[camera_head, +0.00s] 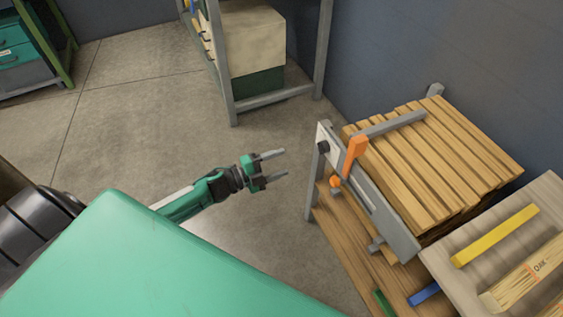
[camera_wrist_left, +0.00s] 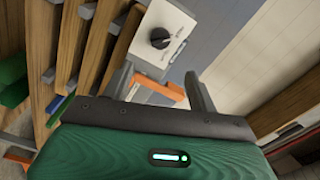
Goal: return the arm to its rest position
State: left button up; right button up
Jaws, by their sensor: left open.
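My left gripper (camera_head: 274,168) is open and empty, held out over bare floor to the left of the wood workbench. Its two grey fingers point right, with a clear gap between them. In the left wrist view the two dark fingers of my left gripper (camera_wrist_left: 158,95) stand apart. Behind them show a white panel with a black knob (camera_wrist_left: 160,38) and an orange lever (camera_wrist_left: 163,87). My right gripper is in neither view.
The workbench (camera_head: 345,245) carries a stack of wood boards (camera_head: 440,160), a grey clamp frame (camera_head: 385,215) and an orange lever (camera_head: 355,155). A light board with a yellow bar (camera_head: 495,235) lies at right. A shelf rack (camera_head: 232,100) stands behind. Floor (camera_head: 150,100) is free at left.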

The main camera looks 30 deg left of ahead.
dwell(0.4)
